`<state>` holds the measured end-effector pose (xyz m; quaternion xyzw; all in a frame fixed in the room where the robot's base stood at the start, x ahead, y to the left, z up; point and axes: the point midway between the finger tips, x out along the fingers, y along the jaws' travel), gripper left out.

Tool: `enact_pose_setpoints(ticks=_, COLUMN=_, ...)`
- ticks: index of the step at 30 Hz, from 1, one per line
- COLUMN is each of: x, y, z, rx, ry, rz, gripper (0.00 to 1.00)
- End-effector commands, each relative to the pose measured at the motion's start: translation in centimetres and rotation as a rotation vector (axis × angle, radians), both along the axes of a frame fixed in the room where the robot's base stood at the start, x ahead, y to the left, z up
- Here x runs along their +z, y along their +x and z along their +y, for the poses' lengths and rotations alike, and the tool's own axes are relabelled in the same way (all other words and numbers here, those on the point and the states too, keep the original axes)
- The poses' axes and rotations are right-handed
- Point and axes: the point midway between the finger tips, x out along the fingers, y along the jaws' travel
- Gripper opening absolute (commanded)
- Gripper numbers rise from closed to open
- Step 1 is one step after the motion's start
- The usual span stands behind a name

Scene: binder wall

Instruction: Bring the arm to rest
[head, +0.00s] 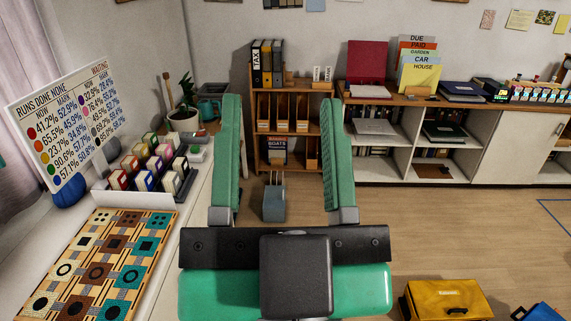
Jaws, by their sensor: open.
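My gripper (283,150) is in the middle of the head view, with two long green fingers pointing away from me. The fingers stand wide apart and hold nothing between them. Through the gap I see a wooden shelf unit (257,150) far behind. The gripper's dark crossbar and green body fill the lower middle of the view and hide part of the floor. The gripper is to the right of the white table (196,214) and appears clear of it.
On the table are a patterned board (100,258), several small coloured boxes (150,165), a percentage sign (60,120) and a potted plant (184,115). A yellow case (446,300) stands on the floor at lower right. A long low cabinet (495,146) lines the back wall. The wooden floor (440,220) between is open.

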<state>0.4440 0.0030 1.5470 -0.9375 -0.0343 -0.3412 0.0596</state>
Motion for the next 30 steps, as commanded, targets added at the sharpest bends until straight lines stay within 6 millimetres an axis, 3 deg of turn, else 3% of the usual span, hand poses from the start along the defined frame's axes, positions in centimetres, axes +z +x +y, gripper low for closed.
enact_pose_setpoints(ticks=1, x=-1.2, y=-0.3, z=-0.2, rx=-0.052, ry=-0.049, rz=0.045, gripper=0.49)
enact_pose_setpoints(ticks=4, x=-2.3, y=-0.5, z=-0.3, rx=-0.103, ry=-0.097, rz=0.092, gripper=0.49)
enact_pose_setpoints(ticks=11, x=-2.3, y=-0.5, z=-0.3, rx=-0.103, ry=-0.098, rz=0.095, gripper=0.49)
enact_pose_setpoints(ticks=14, x=-1.5, y=-0.5, z=-0.3, rx=-0.102, ry=-0.098, rz=0.094, gripper=0.49)
enact_pose_setpoints(ticks=17, x=0.9, y=-0.5, z=-0.2, rx=-0.100, ry=-0.095, rz=0.094, gripper=0.49)
enact_pose_setpoints(ticks=20, x=5.0, y=-0.5, z=-0.2, rx=-0.097, ry=-0.093, rz=0.094, gripper=0.49)
enact_pose_setpoints(ticks=27, x=17.7, y=-0.5, z=-0.1, rx=-0.087, ry=-0.086, rz=0.095, gripper=0.49)
enact_pose_setpoints(ticks=30, x=21.7, y=-0.5, z=0.0, rx=-0.082, ry=-0.084, rz=0.094, gripper=0.49)
